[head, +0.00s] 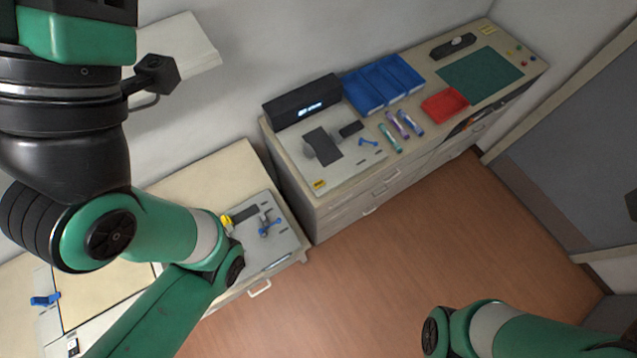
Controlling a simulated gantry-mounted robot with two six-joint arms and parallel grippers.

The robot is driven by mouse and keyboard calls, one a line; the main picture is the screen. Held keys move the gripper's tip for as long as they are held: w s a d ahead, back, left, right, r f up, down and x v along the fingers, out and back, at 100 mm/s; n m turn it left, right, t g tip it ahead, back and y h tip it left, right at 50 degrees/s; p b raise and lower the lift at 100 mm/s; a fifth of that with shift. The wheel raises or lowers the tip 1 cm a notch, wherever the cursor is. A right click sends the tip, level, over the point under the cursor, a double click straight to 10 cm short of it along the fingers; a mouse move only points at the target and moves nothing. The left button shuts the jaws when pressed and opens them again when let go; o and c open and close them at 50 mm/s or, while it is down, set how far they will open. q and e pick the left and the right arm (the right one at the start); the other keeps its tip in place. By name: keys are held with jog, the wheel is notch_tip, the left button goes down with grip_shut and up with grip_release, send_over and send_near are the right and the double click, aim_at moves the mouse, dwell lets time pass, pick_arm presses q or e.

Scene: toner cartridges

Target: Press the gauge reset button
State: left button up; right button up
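A long black box (285,108) with a small lit display stands at the back of the far counter, above a light grey plate (345,176) carrying dark parts and a blue piece. I cannot tell which part is the gauge reset button. Small red, green and yellow buttons or lamps (523,61) sit at the counter's far right end. My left arm comes in from the left and bends back toward the bottom edge; its gripper is out of view. My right arm shows at the lower right; its gripper is also out of view.
The far counter also holds blue bins (383,86), a red tray (444,104), a green mat (480,78) and several small cylinders (400,124). A nearer bench has a grey plate (285,243) with a blue-handled fixture (268,224). The wooden floor (400,240) is clear.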

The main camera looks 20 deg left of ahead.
pick_arm(q)
grip_shut()
dwell(1.5)
